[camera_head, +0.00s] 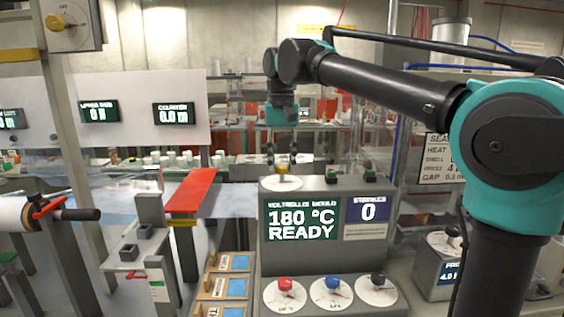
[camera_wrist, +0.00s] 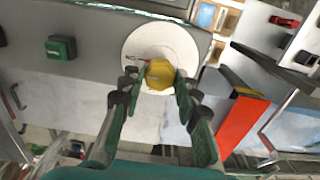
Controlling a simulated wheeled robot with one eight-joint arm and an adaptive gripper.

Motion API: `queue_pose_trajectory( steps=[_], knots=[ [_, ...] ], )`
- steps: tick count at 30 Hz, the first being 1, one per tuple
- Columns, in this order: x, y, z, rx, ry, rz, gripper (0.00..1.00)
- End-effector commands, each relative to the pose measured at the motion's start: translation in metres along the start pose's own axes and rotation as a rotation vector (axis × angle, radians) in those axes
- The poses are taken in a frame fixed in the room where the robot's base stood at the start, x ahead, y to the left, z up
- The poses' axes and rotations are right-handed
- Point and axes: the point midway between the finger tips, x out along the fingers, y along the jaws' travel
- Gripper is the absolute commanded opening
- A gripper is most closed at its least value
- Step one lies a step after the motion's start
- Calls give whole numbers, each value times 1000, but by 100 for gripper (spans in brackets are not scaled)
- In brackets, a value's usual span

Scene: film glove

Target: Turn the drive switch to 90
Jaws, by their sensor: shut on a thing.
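My gripper (camera_wrist: 158,82) is shut on the knob, one finger on each side. In the head view my gripper (camera_head: 282,157) points straight down at it.
The console display (camera_head: 300,220) reads 180 °C READY, beside a counter (camera_head: 368,209) showing 0. Red (camera_head: 285,284), blue (camera_head: 333,282) and black (camera_head: 377,279) knobs sit on its lower front. A red slanted plate (camera_head: 191,190) stands left.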

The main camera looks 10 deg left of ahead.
Motion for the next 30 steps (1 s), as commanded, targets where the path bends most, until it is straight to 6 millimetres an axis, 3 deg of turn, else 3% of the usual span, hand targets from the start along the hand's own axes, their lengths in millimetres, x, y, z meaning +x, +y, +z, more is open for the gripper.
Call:
queue_pose_trajectory(
  steps=[9, 10, 15, 25, 30],
  knots=[
    [0, 0, 0, 2, 1, 0, 3],
    [0, 0, 0, 2, 1, 0, 33],
    [0, 0, 0, 1, 1, 0, 53],
    [-2, 0, 0, 1, 0, 0, 53],
    [-21, 0, 0, 1, 0, 0, 53]
  ],
)
